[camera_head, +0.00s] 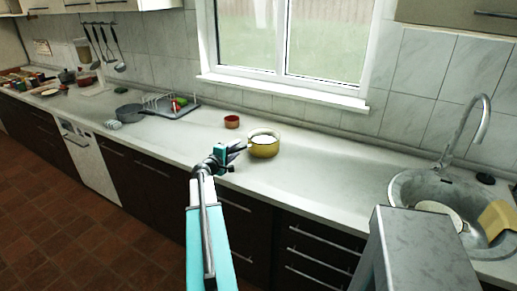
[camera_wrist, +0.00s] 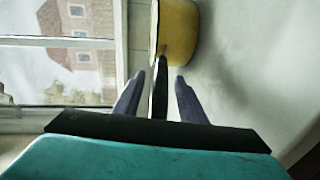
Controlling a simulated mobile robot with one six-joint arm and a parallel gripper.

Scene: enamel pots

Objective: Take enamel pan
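The enamel pan (camera_head: 263,146) is yellow with a white inside. It stands on the worktop below the window. Its yellow side fills the top middle of the wrist view (camera_wrist: 176,32). A dark handle (camera_wrist: 159,88) runs from the pan toward my gripper. My gripper (camera_head: 240,150) is just left of the pan. In the wrist view the two fingers of my gripper (camera_wrist: 158,78) are apart, one on each side of the handle, with a gap on both sides. The fingers are open and hold nothing.
A small red-brown bowl (camera_head: 232,121) stands behind and left of the pan. A grey frying pan (camera_head: 130,112) and a dish rack (camera_head: 172,106) are farther left. A round sink (camera_head: 408,190) with a tap is at the right. The worktop (camera_head: 315,165) right of the pan is clear.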

